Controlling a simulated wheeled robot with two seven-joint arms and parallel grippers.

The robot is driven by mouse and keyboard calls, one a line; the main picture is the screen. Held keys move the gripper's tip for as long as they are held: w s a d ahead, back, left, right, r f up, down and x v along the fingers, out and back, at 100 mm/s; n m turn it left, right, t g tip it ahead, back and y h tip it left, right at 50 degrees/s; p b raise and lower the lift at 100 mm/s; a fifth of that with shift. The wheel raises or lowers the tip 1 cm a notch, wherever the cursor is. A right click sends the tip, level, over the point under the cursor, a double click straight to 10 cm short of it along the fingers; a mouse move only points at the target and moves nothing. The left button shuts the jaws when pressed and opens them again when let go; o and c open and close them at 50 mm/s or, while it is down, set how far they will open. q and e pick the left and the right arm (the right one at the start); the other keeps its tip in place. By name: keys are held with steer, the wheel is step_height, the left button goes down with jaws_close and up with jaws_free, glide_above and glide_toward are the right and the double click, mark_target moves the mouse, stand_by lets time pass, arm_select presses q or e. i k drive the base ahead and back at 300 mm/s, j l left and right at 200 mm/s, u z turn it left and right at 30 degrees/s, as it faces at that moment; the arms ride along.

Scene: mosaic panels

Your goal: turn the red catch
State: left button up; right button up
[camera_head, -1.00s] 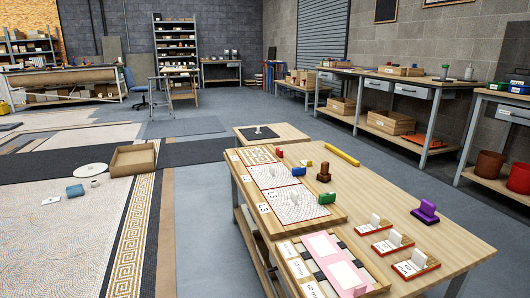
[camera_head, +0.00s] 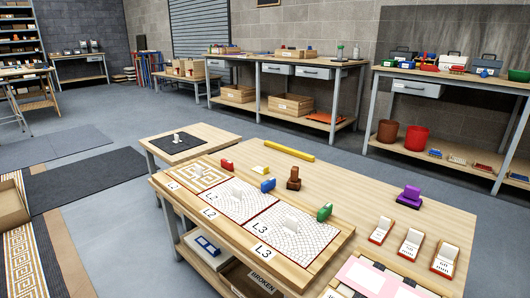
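The red catch (camera_head: 227,165) stands at the far edge of the first mosaic panel (camera_head: 199,178), the one labelled L1, with a brown and cream key pattern. A blue catch (camera_head: 268,185) stands by the middle panel L2 (camera_head: 236,205). A green catch (camera_head: 325,211) stands by panel L3 (camera_head: 291,237). All three panels lie in a row on a wooden board on the table (camera_head: 350,190), and each bears a pale upright handle. Neither of my grippers shows in the head view.
A yellow bar (camera_head: 289,152), a brown stamp-like block (camera_head: 293,178), a small yellow block (camera_head: 261,170) and a purple block (camera_head: 410,195) stand on the table. Small red-edged plates (camera_head: 381,231) lie at the right. A side table (camera_head: 215,139) with a dark mat adjoins the far left.

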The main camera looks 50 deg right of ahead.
mark_target(226, 164)
steer(key=i+z, duration=0.2)
steer(key=i, duration=1.5)
steer(key=i+z, duration=0.4)
steer(key=i+j+z, duration=0.2)
steer(key=z, duration=0.2)
steer(key=i+j+z, duration=0.5)
steer(key=j+z, duration=0.15)
steer(key=z, duration=0.2)
steer(key=j+z, duration=0.25)
steer(key=z, duration=0.15)
steer(key=i+j+z, duration=0.1)
steer(key=j+z, duration=0.2)
steer(key=z, duration=0.15)
